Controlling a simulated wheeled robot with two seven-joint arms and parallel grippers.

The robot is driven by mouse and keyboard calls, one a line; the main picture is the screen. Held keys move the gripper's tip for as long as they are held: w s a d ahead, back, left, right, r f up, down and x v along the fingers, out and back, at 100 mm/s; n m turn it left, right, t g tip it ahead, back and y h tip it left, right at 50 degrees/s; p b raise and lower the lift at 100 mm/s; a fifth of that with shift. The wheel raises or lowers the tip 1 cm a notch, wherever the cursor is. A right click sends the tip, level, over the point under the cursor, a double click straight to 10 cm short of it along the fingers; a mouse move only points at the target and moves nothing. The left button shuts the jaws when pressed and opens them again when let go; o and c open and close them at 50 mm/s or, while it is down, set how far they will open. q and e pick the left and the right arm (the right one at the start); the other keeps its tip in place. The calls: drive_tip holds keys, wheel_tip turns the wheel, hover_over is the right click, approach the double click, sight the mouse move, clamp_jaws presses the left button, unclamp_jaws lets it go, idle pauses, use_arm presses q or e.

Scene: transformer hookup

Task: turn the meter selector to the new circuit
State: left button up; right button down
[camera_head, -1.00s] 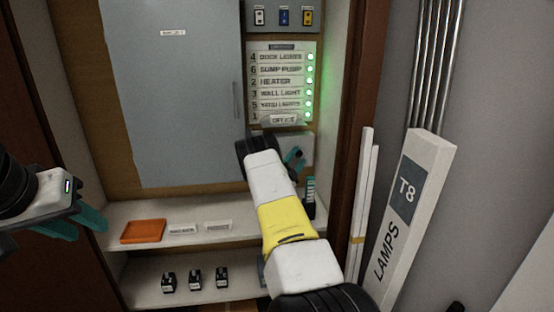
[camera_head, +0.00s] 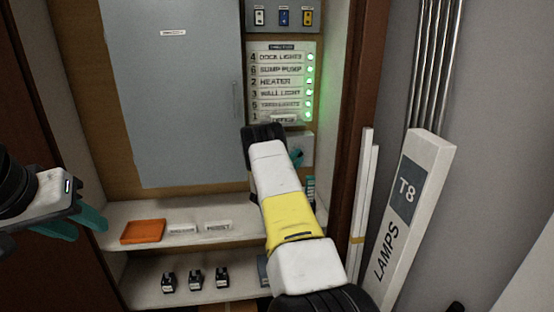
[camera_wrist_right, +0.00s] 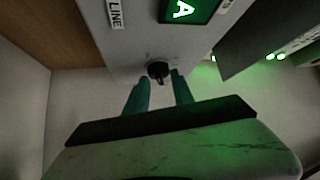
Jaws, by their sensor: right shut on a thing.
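The meter (camera_head: 302,148) is a pale box below the list of circuits, mostly hidden behind my right arm in the head view. In the right wrist view its face (camera_wrist_right: 140,45) carries a LINE label and a lit green display with an A (camera_wrist_right: 183,9). The small black selector knob (camera_wrist_right: 158,71) sits at its edge, between the teal fingertips of my right gripper (camera_wrist_right: 158,80), which is shut on it. The knob's pointing direction is unclear. My left gripper (camera_head: 72,222) is at the far left, its teal fingers apart and empty.
The list of circuits (camera_head: 282,75) has several green lamps. A grey cabinet door (camera_head: 175,95) is left of it. The shelf (camera_head: 110,212) below holds an orange tray (camera_head: 143,231) and small labels. Several black parts (camera_head: 195,280) stand lower. A lamps box (camera_head: 410,210) leans right.

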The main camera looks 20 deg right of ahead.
drive_tip(key=m+g+y, duration=0.1)
drive_tip(key=m, duration=0.1)
drive_tip(key=m+g+y, duration=0.1)
drive_tip(key=m+y, duration=0.1)
drive_tip(key=shift+r, duration=0.35)
drive_tip(key=shift+g, duration=0.3)
drive_tip(key=c, duration=1.1)
unclamp_jaws()
drive_tip(key=shift+a, duration=0.1)
drive_tip(key=v, duration=0.7)
drive_tip(key=shift+s+a+r, duration=0.1)
drive_tip(key=shift+s+a, duration=0.15)
drive_tip(key=shift+a, duration=0.05)
drive_tip(key=shift+a, duration=0.1)
